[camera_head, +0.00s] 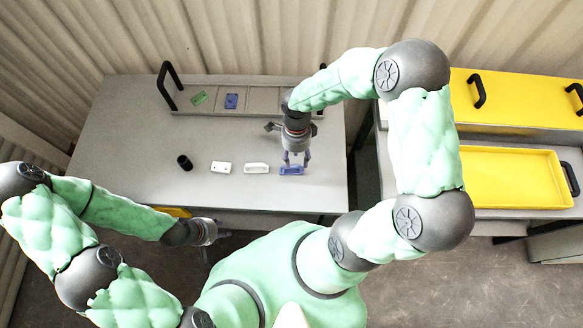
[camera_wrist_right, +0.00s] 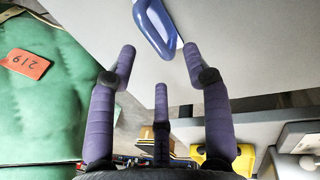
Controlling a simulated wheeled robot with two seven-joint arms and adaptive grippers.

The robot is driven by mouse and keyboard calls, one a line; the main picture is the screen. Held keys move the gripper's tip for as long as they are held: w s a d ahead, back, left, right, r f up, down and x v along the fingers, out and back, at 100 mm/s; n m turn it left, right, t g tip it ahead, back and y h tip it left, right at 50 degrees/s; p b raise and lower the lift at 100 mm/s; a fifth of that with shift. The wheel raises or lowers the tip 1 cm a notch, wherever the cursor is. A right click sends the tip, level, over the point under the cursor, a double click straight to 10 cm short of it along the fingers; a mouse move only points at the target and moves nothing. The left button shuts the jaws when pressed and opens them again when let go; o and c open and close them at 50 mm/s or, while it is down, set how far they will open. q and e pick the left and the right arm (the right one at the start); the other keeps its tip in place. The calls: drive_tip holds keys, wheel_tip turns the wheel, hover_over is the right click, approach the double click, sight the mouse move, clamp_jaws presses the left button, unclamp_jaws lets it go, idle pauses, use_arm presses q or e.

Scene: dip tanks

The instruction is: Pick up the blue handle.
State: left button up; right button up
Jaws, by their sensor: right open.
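The blue handle (camera_head: 291,170) lies on the grey table near its front right edge. In the right wrist view the blue handle (camera_wrist_right: 154,27) is at the top, beyond the fingertips, with part of it cut off by the frame. My right gripper (camera_head: 294,158) points down just over the handle in the head view. In its wrist view the purple fingers of the right gripper (camera_wrist_right: 160,50) are spread apart with nothing between them. My left gripper (camera_head: 210,232) is off the table's front edge, and its jaws are too small to read.
A white handle (camera_head: 256,168), a white block (camera_head: 221,168) and a black cylinder (camera_head: 184,162) stand in a row left of the blue handle. A compartmented tray (camera_head: 263,99) with a black grip lies behind. A yellow tray (camera_head: 512,178) is at right.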

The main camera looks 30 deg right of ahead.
sight(295, 167)
drive_tip(key=f, duration=0.3)
drive_tip(key=a+f+b, duration=0.1)
drive_tip(key=f, duration=0.1)
drive_tip(key=shift+s, duration=0.4)
drive_tip(key=shift+r, duration=0.1)
clamp_jaws()
